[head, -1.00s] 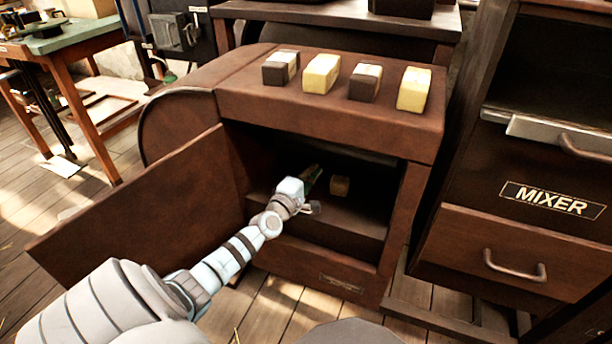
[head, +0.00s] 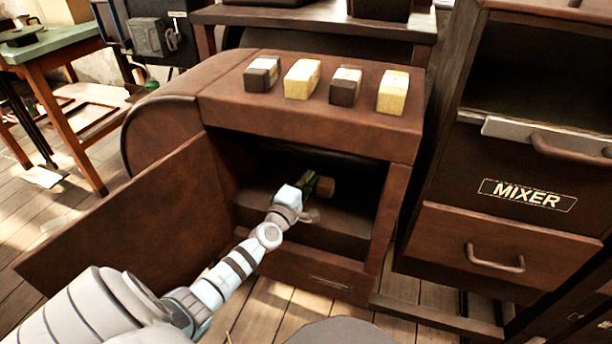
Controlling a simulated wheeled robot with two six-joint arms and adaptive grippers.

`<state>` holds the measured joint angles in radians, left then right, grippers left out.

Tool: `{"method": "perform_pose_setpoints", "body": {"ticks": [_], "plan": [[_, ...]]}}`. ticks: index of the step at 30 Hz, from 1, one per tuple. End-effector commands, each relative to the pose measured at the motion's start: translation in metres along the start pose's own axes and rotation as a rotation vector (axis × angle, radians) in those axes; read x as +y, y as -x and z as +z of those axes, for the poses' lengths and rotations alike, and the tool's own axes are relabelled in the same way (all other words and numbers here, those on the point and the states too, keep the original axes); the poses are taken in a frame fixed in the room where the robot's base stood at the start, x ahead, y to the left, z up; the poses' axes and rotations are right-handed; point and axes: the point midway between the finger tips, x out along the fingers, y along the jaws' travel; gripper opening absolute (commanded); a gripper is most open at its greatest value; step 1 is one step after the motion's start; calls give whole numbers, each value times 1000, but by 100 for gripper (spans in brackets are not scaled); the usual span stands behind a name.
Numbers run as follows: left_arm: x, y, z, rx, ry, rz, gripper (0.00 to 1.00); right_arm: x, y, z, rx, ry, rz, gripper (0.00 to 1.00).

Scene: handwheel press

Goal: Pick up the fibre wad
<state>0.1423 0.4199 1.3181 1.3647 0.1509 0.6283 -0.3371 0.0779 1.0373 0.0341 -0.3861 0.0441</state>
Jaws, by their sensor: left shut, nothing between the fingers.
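My left arm reaches in through the open front from the left. My left gripper (head: 312,183) is shut and empty, with its fingertips just left of the block. The fingers are small and dark here, and I cannot tell whether they touch the block. My right gripper is not in view.
The cabinet door (head: 125,215) stands open to the left. Several wrapped dark and yellow blocks, such as this yellow one (head: 302,79), stand on the cabinet top. A mixer cabinet (head: 525,194) with a drawer stands at the right. A green-topped table (head: 50,42) is at the upper left.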

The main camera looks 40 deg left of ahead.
Motion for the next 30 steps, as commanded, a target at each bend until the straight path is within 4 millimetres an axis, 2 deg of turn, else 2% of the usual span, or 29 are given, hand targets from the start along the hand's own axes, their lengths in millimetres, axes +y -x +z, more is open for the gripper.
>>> {"method": "perform_pose_setpoints", "body": {"ticks": [5, 9, 12, 16, 30], "plan": [[6, 23, 29, -2, 4, -4, 0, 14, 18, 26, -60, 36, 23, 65], [6, 50, 62, -1, 5, -3, 0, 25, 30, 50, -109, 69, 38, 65], [4, 67, 84, -1, 5, -2, 0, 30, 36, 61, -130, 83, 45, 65], [2, 83, 104, 0, 3, 0, 0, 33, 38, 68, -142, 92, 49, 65], [0, 82, 103, -1, 0, 0, 0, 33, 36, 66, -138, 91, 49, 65]]}}
